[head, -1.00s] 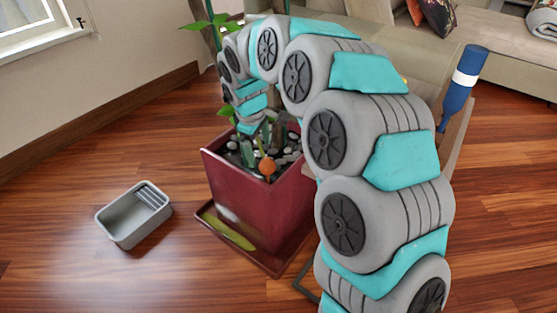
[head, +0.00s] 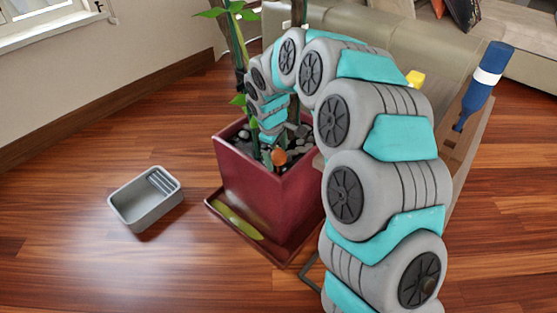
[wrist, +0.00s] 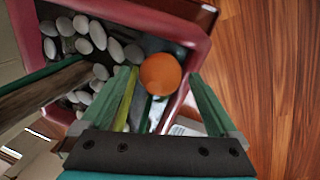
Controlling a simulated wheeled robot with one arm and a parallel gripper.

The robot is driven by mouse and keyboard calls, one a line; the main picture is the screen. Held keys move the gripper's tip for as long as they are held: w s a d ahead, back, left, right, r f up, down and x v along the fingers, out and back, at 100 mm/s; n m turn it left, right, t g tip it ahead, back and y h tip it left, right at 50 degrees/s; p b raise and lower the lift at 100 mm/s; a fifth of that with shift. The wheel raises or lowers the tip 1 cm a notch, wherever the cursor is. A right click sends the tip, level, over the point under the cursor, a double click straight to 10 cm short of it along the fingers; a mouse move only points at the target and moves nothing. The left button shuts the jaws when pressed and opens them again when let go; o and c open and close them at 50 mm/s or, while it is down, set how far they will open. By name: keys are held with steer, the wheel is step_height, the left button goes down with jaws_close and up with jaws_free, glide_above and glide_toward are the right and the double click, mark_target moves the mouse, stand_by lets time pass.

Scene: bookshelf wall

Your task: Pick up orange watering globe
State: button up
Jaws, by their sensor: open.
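The orange watering globe (head: 279,157) stands in the dark red planter (head: 262,200), near its front rim. In the wrist view the globe (wrist: 160,74) is a round orange ball between the tips of the two green fingers. My gripper (wrist: 161,78) is open, with a finger on either side of the globe; I cannot tell whether either touches it. In the head view my gripper reaches down into the planter just behind and left of the globe, partly hidden among the plants. The lower part of the globe is hard to make out.
Pale stones (wrist: 85,35) and plant stems (head: 236,45) fill the planter around the globe. A grey basin (head: 147,202) lies on the floor at left. The wooden floor at front left is clear.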

steer(key=c, duration=1.5)
